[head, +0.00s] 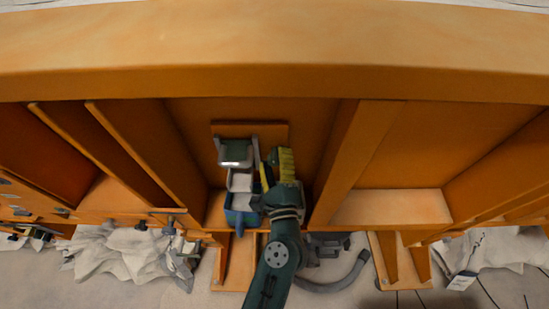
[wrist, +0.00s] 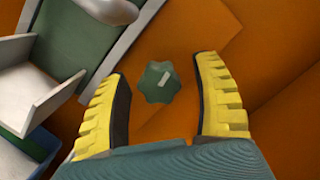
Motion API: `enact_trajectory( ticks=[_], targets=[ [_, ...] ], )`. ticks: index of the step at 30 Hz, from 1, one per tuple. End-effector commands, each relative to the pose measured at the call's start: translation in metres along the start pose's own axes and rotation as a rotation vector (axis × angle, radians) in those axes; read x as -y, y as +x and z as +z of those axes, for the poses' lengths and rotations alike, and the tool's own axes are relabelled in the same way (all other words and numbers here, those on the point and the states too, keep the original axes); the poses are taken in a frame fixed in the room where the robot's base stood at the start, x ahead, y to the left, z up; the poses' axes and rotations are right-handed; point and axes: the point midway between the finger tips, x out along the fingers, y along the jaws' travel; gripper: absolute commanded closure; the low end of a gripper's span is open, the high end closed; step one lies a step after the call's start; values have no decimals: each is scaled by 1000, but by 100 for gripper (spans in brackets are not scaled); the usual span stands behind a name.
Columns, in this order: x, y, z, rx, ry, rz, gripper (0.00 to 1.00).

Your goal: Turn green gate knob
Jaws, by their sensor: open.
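The green gate knob (wrist: 158,82) shows in the wrist view as a dark green lobed knob with a small pale mark. It sits on an orange wooden panel. My gripper (wrist: 162,84) is open, with one yellow ribbed finger on each side of the knob and a gap between knob and fingers. In the head view my gripper (head: 279,160) is in front of the panel, right of the gate assembly, and it hides the knob. The gate, a green plate in a pale metal frame (head: 236,152), is mounted to the left of my gripper.
A white chute (head: 241,181) and a blue container (head: 243,213) are close to the left of my gripper. A wooden rib (head: 352,150) stands to the right. The wooden top beam (head: 280,85) runs above. A grey hose (head: 340,278) lies below on the right.

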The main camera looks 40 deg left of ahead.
Motion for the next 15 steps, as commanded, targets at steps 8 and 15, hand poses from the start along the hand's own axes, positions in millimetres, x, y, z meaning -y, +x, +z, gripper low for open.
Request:
enact_trajectory(
  ticks=[8,15],
  targets=[
    [-1,-59,-2,-7,1,1,34],
    [0,-108,-2,-5,2,0,34]
  ],
)
